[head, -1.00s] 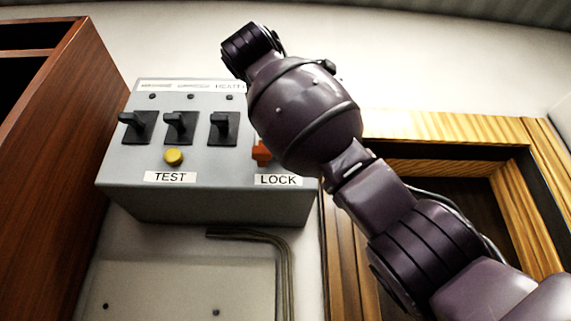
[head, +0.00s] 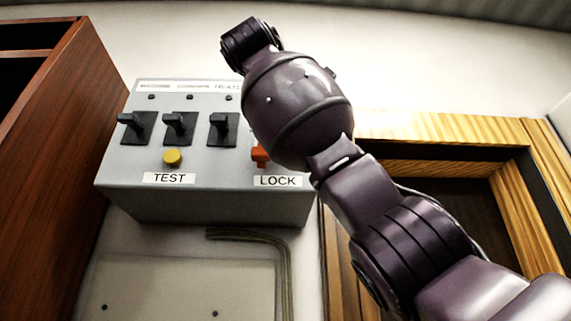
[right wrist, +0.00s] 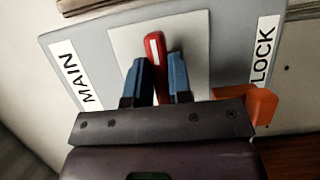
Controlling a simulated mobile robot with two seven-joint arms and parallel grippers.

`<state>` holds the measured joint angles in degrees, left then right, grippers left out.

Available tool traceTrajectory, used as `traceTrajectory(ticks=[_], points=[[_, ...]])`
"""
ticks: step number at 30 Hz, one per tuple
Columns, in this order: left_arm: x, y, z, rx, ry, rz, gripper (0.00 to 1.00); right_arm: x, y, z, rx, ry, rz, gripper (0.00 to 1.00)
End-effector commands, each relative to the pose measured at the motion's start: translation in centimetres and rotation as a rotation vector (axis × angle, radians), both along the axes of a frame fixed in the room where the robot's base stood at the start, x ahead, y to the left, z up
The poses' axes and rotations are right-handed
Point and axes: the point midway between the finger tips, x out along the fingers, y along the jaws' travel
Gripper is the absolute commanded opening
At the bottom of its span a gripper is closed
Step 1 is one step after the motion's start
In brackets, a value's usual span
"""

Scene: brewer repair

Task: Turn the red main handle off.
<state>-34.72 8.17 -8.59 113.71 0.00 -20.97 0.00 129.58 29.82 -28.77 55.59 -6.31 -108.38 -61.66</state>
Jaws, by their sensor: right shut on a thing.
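The red main handle (right wrist: 155,62) shows in the right wrist view, with a white stripe near its tip. It stands on a white plate (right wrist: 190,35) between the MAIN and LOCK labels. My right gripper (right wrist: 158,75) has its blue fingers on either side of the handle and is shut on it. In the head view my right arm hides the handle and the gripper. The orange lock piece (head: 260,156) shows partly beside the arm, and also in the right wrist view (right wrist: 262,105), close to the gripper's right side. My left gripper is in neither view.
The grey control box (head: 205,177) carries several black switches (head: 180,128) and a yellow TEST button (head: 172,157). A brown cabinet (head: 70,150) stands at the left. A wooden frame (head: 440,127) is at the right, behind my arm.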

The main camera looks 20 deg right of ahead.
Motion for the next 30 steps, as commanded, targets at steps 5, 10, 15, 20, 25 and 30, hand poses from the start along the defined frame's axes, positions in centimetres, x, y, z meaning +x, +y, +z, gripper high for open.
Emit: traceTrajectory(ticks=[5,10,15,20,25,30], points=[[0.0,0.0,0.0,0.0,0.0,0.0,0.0,0.0,0.0,-0.1,0.003,0.002,-0.001,0.36],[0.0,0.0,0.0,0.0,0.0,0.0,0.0,0.0,0.0,-0.1,0.002,0.001,-0.001,0.45],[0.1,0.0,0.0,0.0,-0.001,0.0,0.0,-0.1,0.0,0.0,0.001,0.001,0.0,0.45],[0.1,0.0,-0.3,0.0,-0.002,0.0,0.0,-1.0,0.8,-0.1,-0.001,-0.001,0.001,0.45],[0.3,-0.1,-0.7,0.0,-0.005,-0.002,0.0,-3.2,2.7,-0.1,0.0,-0.002,0.002,0.45],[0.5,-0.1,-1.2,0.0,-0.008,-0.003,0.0,-5.7,4.7,-0.1,0.001,-0.001,0.002,0.45]])
